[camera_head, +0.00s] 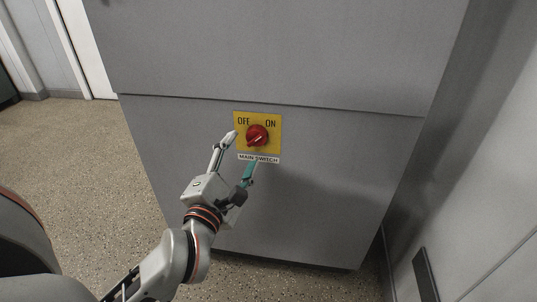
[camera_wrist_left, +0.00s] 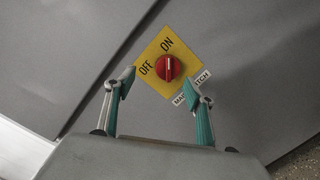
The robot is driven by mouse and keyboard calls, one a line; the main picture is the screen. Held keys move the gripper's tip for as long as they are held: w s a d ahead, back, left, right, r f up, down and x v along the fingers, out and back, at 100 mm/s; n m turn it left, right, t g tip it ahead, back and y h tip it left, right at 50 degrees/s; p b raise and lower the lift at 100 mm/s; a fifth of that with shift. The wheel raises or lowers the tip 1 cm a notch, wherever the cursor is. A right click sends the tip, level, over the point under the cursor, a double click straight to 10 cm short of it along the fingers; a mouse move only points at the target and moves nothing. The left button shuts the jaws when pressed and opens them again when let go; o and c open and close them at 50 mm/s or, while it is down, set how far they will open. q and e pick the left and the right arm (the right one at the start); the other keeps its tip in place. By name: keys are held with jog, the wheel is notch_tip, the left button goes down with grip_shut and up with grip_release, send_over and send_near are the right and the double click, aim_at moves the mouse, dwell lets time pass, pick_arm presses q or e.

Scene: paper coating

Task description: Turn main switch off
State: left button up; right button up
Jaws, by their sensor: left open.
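The main switch is a round red knob (camera_head: 257,135) on a yellow plate (camera_head: 275,146) marked OFF at left and ON at right, fixed to a grey cabinet front. A white MAIN SWITCH label (camera_head: 258,159) sits below it. In the left wrist view the knob (camera_wrist_left: 168,68) shows a raised ridge standing roughly vertical in that picture. My left gripper (camera_head: 241,152) is open and empty, its fingers spread in front of the plate, just left of and below the knob. In the wrist view the knob lies beyond the fingertips (camera_wrist_left: 158,82), seemingly apart from them. My right gripper is not in view.
The grey cabinet (camera_head: 330,190) fills the middle, with a horizontal seam above the switch plate. A wall (camera_head: 480,180) stands close at the right. Open speckled floor (camera_head: 85,160) lies to the left, with a white door (camera_head: 92,45) behind.

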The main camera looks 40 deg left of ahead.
aim_at(253, 141)
pick_arm(q)
jog(key=w, duration=0.2)
jog(key=w+a+f+b, duration=0.1)
jog(key=w, duration=0.1)
jog(key=w+a, duration=0.1)
jog(key=w, duration=0.1)
jog(key=shift+a+f, duration=0.2)
jog(key=shift+f, duration=0.1)
jog(key=shift+b+x, duration=0.35)
jog(key=shift+x, duration=0.45)
jog(key=shift+r, duration=0.15)
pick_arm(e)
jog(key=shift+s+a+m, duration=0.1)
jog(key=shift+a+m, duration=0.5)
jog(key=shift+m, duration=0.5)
pick_arm(q)
jog(key=c, duration=1.1)
